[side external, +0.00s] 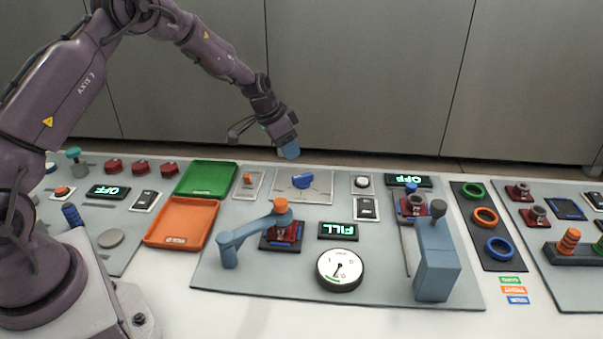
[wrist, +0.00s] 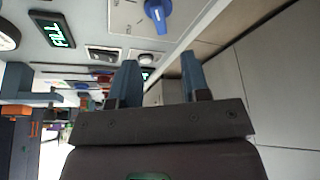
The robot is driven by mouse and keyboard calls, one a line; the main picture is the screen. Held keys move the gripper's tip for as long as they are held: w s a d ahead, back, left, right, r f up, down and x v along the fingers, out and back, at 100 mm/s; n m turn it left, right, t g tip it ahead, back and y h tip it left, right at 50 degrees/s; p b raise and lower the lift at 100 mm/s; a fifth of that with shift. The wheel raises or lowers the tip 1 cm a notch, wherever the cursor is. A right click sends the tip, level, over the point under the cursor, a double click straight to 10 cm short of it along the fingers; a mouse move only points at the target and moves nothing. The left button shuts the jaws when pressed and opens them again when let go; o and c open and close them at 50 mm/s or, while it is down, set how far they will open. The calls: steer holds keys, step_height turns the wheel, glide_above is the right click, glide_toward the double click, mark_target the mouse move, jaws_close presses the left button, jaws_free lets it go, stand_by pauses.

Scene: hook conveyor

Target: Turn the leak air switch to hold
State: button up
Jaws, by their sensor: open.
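A blue rotary knob (side external: 303,180) sits on a light square plate on the middle panel. Its labels are too small to read, so I cannot confirm that it is the leak air switch. The knob also shows at the top of the wrist view (wrist: 157,14), with its handle pointing down in that picture. My gripper (side external: 289,151) hangs above and behind the knob, apart from it. In the wrist view my gripper's two blue fingers (wrist: 161,80) are spread with nothing between them.
A FILL display (side external: 338,230), a round gauge (side external: 340,268) and a blue lever arm with an orange top (side external: 280,206) stand in front of the knob. An orange toggle (side external: 248,178) is left, a white button (side external: 362,181) right. Grey cabinets (side external: 360,70) rise behind.

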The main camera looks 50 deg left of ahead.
mark_target(303, 175)
steer(key=x, duration=0.9)
steer(key=shift+w+d+f, duration=0.1)
steer(key=shift+f, duration=0.3)
steer(key=shift+c, duration=0.2)
jaws_close()
